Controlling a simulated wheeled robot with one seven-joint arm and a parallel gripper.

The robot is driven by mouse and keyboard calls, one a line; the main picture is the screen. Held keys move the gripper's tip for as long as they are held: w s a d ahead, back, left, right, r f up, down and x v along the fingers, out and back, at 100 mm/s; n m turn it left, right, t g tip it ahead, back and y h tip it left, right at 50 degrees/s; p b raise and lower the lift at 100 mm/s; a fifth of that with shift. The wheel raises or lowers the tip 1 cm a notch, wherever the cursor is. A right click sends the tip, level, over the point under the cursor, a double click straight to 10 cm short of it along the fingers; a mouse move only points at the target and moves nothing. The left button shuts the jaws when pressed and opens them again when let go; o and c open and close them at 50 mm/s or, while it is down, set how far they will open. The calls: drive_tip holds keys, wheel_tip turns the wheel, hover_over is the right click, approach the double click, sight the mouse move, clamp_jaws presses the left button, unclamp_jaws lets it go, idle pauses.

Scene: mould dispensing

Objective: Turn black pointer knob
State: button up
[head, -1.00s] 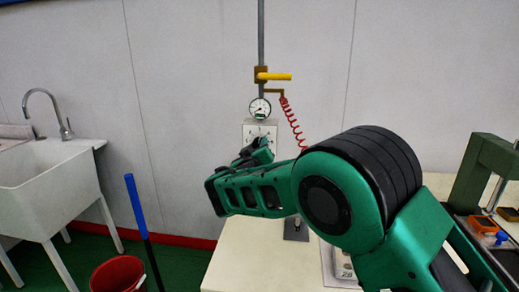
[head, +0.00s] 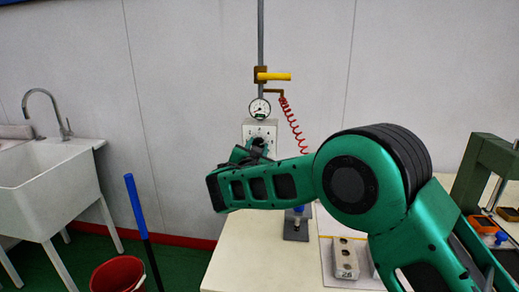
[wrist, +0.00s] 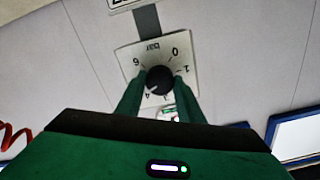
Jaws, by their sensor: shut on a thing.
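The black pointer knob (wrist: 160,79) sits in the middle of a light square dial plate (wrist: 128,60) marked "bar" with numbers around it. In the wrist view the dial is upside down, and a pale mark on the knob appears to face the 4. My gripper (wrist: 159,86) is shut on the knob, with one green finger on each side. In the head view the dial plate (head: 251,128) is on the wall unit below a round gauge (head: 260,108), and the knob (head: 258,141) is partly hidden by my gripper (head: 255,149).
A yellow-handled valve (head: 275,76) is on the pipe above, with a red coiled hose (head: 292,122) hanging beside it. The pale table (head: 245,262) below holds a metal block with holes (head: 345,258) and a small stand (head: 297,229). A sink (head: 50,185) stands at left.

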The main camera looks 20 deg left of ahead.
drive_tip(key=shift+f+m, duration=0.25)
drive_tip(key=shift+m, duration=0.8)
drive_tip(key=shift+f+m, duration=0.2)
drive_tip(key=shift+m, duration=0.85)
drive_tip(key=o, duration=1)
drive_tip(key=shift+o, duration=0.3)
drive_tip(key=shift+r, duration=0.25)
drive_tip(key=v, duration=1)
drive_tip(key=shift+s, duration=0.35)
